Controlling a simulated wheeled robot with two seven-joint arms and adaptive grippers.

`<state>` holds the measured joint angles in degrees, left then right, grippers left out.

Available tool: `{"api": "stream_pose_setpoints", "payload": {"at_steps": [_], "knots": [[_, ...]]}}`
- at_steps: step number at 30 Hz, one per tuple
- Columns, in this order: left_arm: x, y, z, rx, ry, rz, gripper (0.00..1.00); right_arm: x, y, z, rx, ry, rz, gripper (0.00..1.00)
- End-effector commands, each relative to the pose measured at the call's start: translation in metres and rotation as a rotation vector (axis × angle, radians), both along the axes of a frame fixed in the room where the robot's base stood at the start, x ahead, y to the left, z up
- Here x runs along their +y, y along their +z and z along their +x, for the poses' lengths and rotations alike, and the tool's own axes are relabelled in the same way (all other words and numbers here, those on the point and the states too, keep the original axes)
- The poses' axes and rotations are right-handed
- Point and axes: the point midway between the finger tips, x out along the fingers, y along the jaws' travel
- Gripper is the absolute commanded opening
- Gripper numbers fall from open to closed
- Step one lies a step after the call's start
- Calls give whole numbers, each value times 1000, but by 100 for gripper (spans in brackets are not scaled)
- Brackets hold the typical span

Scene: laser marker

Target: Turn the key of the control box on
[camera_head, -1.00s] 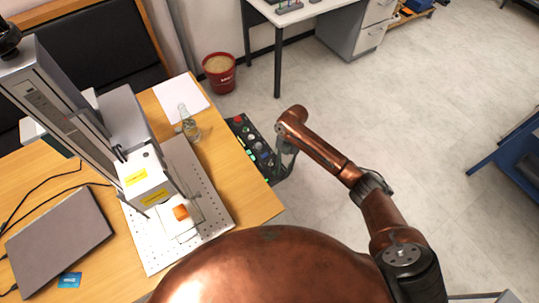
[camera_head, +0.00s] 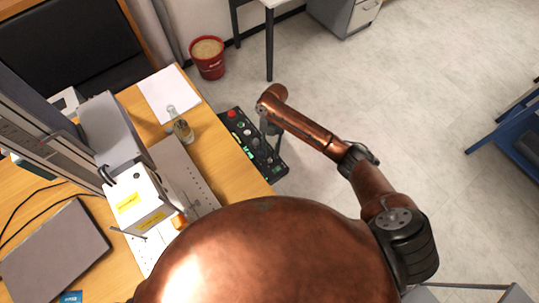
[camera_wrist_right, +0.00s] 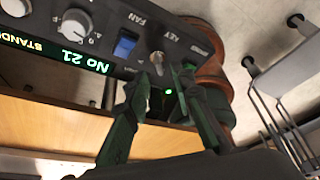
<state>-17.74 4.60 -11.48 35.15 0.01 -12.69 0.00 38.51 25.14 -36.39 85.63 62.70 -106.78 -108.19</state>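The black control box (camera_head: 245,138) sits at the right edge of the wooden table in the head view, with a red button at its far end. In the right wrist view its panel (camera_wrist_right: 115,22) shows a blue switch, a knob, a green display reading "No 21" and the metal key (camera_wrist_right: 157,62) by the KEY label. My right gripper (camera_wrist_right: 163,75) is open, with its two fingertips on either side of the key and a visible gap between them. In the head view my right gripper (camera_head: 269,130) hangs over the box and hides part of it. My left gripper is not in view.
The laser marker (camera_head: 135,200) stands left of the box. A laptop (camera_head: 55,250) is at the left. A red bin (camera_head: 208,58) stands on the floor behind.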

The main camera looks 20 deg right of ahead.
Motion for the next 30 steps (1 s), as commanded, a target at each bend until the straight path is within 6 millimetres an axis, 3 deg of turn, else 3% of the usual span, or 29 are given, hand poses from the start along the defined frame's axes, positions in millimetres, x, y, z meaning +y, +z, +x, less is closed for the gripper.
{"api": "stream_pose_setpoints", "payload": {"at_steps": [6, 17, 26, 30], "knots": [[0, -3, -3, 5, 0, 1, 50, 4, -23, -9, 1, 0, 0, 22], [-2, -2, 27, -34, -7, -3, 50, 5, -27, -10, 0, 0, 0, 22], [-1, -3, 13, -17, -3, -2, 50, 5, -27, -10, -1, 0, 0, 1], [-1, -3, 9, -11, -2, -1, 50, 5, -27, -10, -1, 0, 0, 0]]}}
